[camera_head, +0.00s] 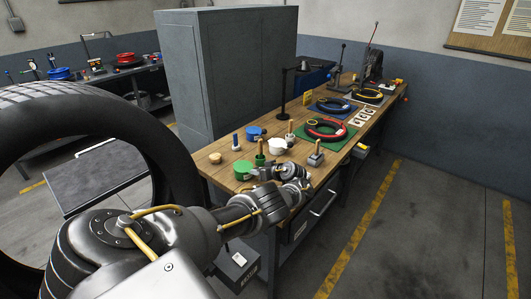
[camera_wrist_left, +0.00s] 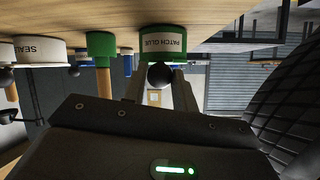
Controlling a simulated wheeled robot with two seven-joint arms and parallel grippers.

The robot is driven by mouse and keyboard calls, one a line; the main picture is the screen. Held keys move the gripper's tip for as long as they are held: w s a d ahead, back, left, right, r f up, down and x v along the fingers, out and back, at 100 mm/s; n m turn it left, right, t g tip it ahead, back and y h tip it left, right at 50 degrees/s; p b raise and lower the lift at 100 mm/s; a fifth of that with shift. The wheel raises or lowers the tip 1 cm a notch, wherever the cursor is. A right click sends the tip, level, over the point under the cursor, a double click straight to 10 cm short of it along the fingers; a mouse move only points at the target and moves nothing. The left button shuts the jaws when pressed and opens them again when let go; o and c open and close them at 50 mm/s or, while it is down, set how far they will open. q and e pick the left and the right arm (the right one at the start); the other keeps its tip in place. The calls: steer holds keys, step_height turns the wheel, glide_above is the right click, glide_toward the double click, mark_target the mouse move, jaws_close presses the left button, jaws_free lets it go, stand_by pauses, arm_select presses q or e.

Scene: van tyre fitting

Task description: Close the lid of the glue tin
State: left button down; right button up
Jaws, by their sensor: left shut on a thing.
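The green glue tin (camera_head: 243,170) stands near the bench's front left edge. In the left wrist view, which is upside down, the tin (camera_wrist_left: 163,42) shows a pale "PATCH GLUE" label and a green rim. A round black knob (camera_wrist_left: 159,76) sits at the tin's top rim. My left gripper (camera_head: 257,173) is just right of the tin, and its fingers stand either side of the knob, shut on it. How far the lid is tilted is hard to tell. My right gripper is out of view.
A green pot with a wooden handle (camera_head: 260,158) and a white tin (camera_head: 277,147) stand close behind. A blue tin (camera_head: 255,131) and a grey block with a wooden handle (camera_head: 316,156) are nearby.

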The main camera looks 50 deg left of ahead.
arm_select(q)
steer(key=shift+s+d+f, duration=0.1)
steer(key=shift+s+f, duration=0.2)
steer(key=shift+f, duration=0.25)
steer(key=c, duration=1.5)
jaws_free()
steer(key=shift+c, duration=0.2)
steer(key=o, duration=0.4)
steer(key=shift+w+a, duration=0.15)
steer(key=shift+a, duration=0.05)
steer(key=shift+o, duration=0.2)
steer(key=shift+d+r, duration=0.35)
steer(key=p+v, duration=0.2)
steer(key=v, duration=0.7)
steer(key=shift+w+d, duration=0.15)
steer(key=shift+d, duration=0.05)
steer(key=shift+d+r, duration=0.15)
steer(key=shift+d, duration=0.15)
